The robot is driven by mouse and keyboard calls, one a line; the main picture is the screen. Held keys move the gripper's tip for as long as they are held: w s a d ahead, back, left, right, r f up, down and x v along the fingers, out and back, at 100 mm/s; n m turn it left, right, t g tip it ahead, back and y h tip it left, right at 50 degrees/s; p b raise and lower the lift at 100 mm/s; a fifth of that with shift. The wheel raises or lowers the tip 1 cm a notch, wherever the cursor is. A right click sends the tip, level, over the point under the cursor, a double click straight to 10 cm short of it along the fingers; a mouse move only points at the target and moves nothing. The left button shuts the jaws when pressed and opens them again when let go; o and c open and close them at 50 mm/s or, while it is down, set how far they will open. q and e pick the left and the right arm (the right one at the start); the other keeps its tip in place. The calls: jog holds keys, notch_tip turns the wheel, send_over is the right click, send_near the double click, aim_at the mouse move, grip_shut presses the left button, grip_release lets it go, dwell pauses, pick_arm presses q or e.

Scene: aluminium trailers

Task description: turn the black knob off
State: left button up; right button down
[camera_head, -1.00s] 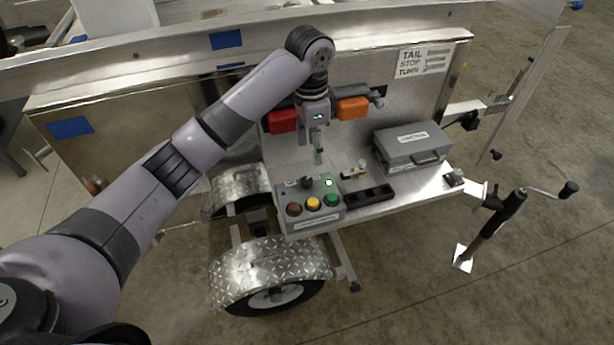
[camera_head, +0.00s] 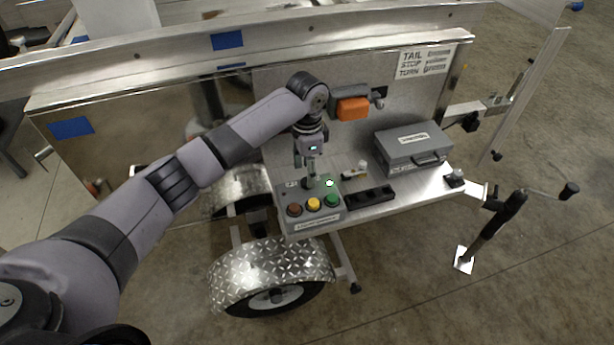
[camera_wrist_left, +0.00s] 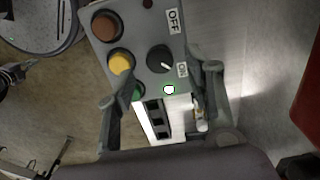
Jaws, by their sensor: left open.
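The black knob (camera_wrist_left: 160,59) sits on the grey control box (camera_head: 318,217). In the left wrist view its white mark points toward the ON label (camera_wrist_left: 182,70); the OFF label (camera_wrist_left: 173,20) is above. A small lamp (camera_wrist_left: 169,90) on the box glows white with a green rim, also seen in the head view (camera_head: 330,183). My left gripper (camera_head: 309,176) is open just above the box, at the knob, which it mostly hides in the head view. In the left wrist view the fingers of the left gripper (camera_wrist_left: 163,98) stand apart, and the knob shows beyond their tips. My right gripper is not in view.
Brown, yellow (camera_head: 313,204) and green buttons line the box front. A black tray (camera_head: 370,197), a small switch piece (camera_head: 354,174) and a grey case (camera_head: 412,147) lie to the right. An orange lamp (camera_head: 352,108) is on the panel behind. The trailer fender (camera_head: 270,268) is below.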

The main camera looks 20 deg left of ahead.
pick_arm(q)
jog(key=shift+f, duration=1.7)
jog(key=shift+c, duration=0.6)
grip_shut()
jog(key=shift+r, duration=0.1)
